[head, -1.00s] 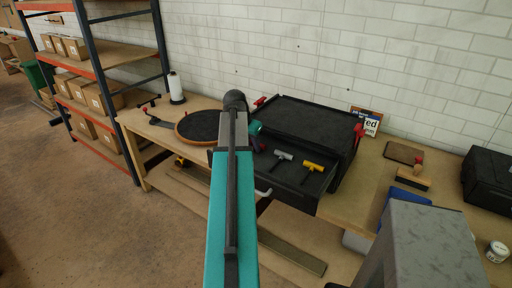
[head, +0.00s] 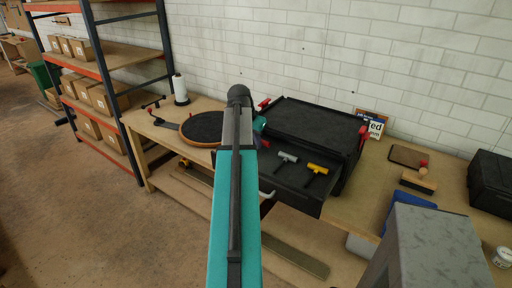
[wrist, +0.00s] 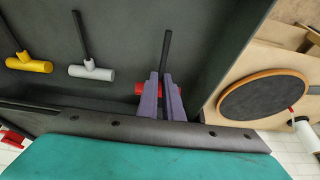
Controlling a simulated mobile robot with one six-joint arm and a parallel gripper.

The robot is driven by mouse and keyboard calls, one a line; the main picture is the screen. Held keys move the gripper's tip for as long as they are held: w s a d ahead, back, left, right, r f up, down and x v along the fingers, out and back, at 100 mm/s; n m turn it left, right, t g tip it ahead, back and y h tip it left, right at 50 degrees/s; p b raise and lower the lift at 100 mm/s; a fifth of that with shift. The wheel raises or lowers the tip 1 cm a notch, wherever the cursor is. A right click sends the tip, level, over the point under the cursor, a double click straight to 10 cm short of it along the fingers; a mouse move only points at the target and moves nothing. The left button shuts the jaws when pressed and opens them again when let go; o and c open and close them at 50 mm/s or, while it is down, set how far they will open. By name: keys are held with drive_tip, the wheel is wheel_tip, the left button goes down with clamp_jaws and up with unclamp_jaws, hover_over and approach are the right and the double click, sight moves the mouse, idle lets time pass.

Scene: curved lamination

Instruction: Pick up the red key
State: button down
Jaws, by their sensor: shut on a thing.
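The red key (wrist: 140,88) shows in the wrist view as a red crossbar with a dark shaft (wrist: 167,50) pointing away. My gripper (wrist: 160,84) has its two purple fingers closed around the red crossbar, which sticks out on the left side. The key is over the open drawer (wrist: 120,30) of a black box; I cannot tell whether it still touches the drawer floor. In the head view my arm hides most of the gripper and the key.
A grey key (wrist: 92,71) and a yellow key (wrist: 29,63) lie in the drawer, left of my gripper in the wrist view. A round black disc (head: 203,127) lies on the bench beside the box (head: 312,128). The drawer walls are close to my gripper.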

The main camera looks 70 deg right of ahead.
wheel_tip(320, 180, up, 8)
drive_tip(key=b, duration=0.1)
drive_tip(key=shift+b, duration=0.35)
idle(0.6)
